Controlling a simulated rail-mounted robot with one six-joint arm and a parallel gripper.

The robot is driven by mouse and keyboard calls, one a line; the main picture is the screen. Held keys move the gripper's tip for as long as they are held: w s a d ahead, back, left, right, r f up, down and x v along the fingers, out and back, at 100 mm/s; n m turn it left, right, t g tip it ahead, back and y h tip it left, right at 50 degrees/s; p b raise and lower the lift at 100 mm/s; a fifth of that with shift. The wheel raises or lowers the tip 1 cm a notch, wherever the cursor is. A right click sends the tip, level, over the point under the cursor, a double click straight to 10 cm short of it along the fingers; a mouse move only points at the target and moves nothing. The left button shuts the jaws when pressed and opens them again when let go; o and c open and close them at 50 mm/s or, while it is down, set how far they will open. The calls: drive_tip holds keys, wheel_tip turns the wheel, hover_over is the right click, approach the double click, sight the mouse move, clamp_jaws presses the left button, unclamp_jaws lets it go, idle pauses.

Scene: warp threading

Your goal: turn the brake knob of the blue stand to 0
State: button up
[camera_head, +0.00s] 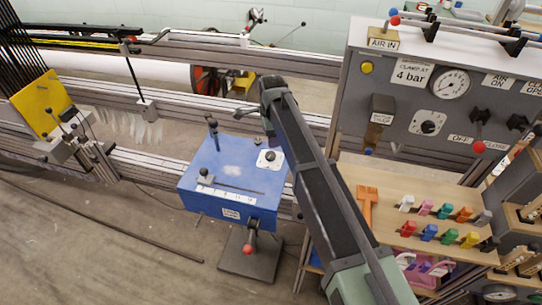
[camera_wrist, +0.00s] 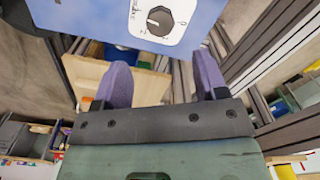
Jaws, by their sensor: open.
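The blue stand (camera_head: 213,172) stands left of my arm in the head view, and its blue panel (camera_wrist: 85,15) fills the top of the wrist view. Its brake knob (camera_head: 270,156) is a small dark knob on a white plate. In the wrist view the black round knob (camera_wrist: 159,21) shows near the top, with a pale pointer mark; the dial's small markings are too small to read surely. My gripper (camera_wrist: 162,70) is open and empty, its purple fingers apart. The knob lies beyond the fingertips, not between them. In the head view my arm hides the fingers.
A red-tipped lever (camera_head: 248,247) is on the stand's front, and a dark post (camera_head: 212,128) rises from its top. A grey control panel (camera_head: 440,95) stands at right, above a wooden board (camera_head: 385,215) with several coloured clips. Metal rails (camera_head: 185,105) run behind.

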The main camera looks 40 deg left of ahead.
sight(271, 154)
wheel_tip(271, 154, down, 9)
drive_tip(key=b, duration=0.7)
drive_tip(key=shift+b, duration=0.3)
drive_tip(key=shift+r, duration=0.1)
drive_tip(key=c, duration=0.9)
